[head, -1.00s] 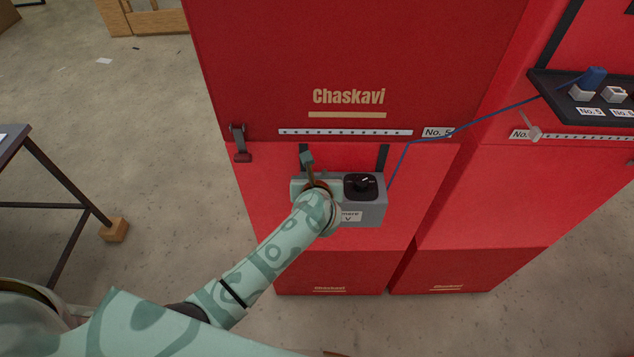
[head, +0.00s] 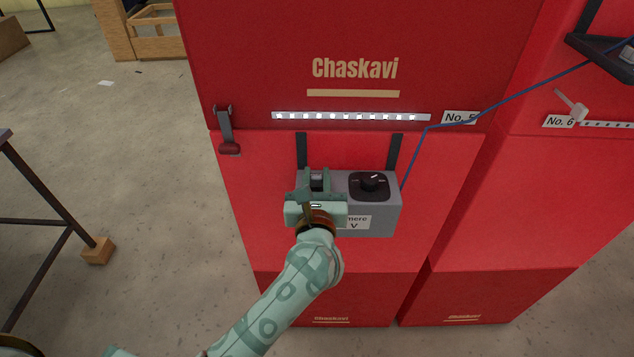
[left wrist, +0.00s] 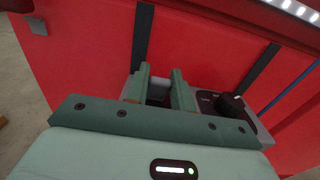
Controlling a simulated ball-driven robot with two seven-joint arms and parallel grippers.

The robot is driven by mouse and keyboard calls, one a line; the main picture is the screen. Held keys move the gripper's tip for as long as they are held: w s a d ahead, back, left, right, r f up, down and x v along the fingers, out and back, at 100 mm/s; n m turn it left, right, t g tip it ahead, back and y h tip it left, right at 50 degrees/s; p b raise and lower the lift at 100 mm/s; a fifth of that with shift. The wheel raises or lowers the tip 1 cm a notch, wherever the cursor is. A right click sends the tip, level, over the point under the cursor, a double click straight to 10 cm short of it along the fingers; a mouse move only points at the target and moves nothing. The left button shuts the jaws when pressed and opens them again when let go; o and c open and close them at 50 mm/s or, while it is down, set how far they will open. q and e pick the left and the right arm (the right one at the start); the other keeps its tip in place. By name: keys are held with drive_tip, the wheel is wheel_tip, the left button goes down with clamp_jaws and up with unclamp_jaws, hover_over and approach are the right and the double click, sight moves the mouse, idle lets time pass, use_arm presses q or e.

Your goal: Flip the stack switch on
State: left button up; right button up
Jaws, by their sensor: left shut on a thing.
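A grey control box (head: 385,222) hangs by two black straps on the front of the red stack. A black round knob (head: 369,185) is on its right half; the knob also shows in the left wrist view (left wrist: 230,103). My left gripper (head: 317,181) is at the box's left half, its two fingers on either side of a small dark piece (left wrist: 157,94), which looks like the switch. The gripper is shut on it and hides much of it, so its position is unclear. A strip of lights (head: 350,116) above the box glows white. My right gripper is not in view.
A blue cable (head: 500,103) runs from the box up to a dark shelf (head: 600,55) at the upper right. A latch (head: 226,130) sits on the stack's left edge. A second red stack stands at right.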

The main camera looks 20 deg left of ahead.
use_arm(q)
drive_tip(key=o, duration=1)
drive_tip(key=v, duration=1.2)
drive_tip(key=shift+b, duration=0.35)
